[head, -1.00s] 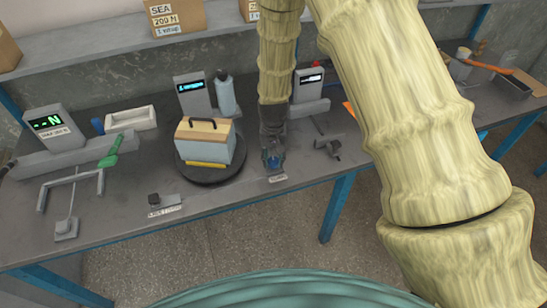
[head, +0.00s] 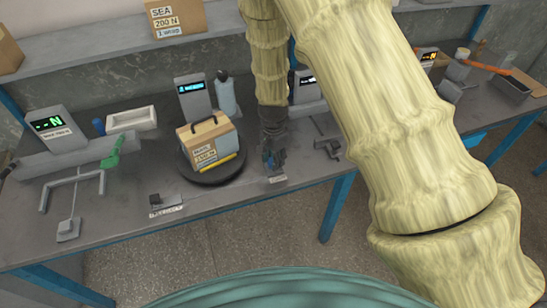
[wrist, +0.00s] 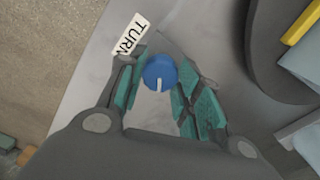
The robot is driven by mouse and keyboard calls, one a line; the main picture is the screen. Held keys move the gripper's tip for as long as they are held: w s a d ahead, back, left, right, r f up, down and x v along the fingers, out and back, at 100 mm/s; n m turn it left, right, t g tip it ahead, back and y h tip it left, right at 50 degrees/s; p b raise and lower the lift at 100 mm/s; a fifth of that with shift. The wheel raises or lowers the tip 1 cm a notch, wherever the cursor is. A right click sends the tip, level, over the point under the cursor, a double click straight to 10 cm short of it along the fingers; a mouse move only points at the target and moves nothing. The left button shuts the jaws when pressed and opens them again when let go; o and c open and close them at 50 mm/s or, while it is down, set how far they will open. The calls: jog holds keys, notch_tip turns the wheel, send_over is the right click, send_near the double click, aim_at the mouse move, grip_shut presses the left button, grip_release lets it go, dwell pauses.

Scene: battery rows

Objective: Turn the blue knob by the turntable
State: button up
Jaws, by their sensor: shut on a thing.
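The blue knob (wrist: 160,69) is a small round cap with a white pointer line, which points toward the bottom of the wrist view. My gripper (wrist: 158,82) has its green-padded fingers on either side of the knob and is shut on it. In the head view my gripper (head: 272,158) points down at the bench beside the turntable (head: 217,181), and the knob is largely hidden there. The dark round turntable carries a box with a handle (head: 222,141); a paper label shows on its front. A white label reading "TURN" (wrist: 131,36) lies by the knob.
A grey display (head: 192,98) and a bottle (head: 227,96) stand behind the turntable. A small grey fixture (head: 329,147) sits right of my gripper. The bench's front edge is close.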

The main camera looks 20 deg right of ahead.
jog(key=shift+m, duration=0.4)
jog(key=o, duration=1)
jog(key=shift+o, duration=0.2)
notch_tip(320, 180, up, 12)
jog(key=shift+f, duration=0.1)
dwell(0.6)
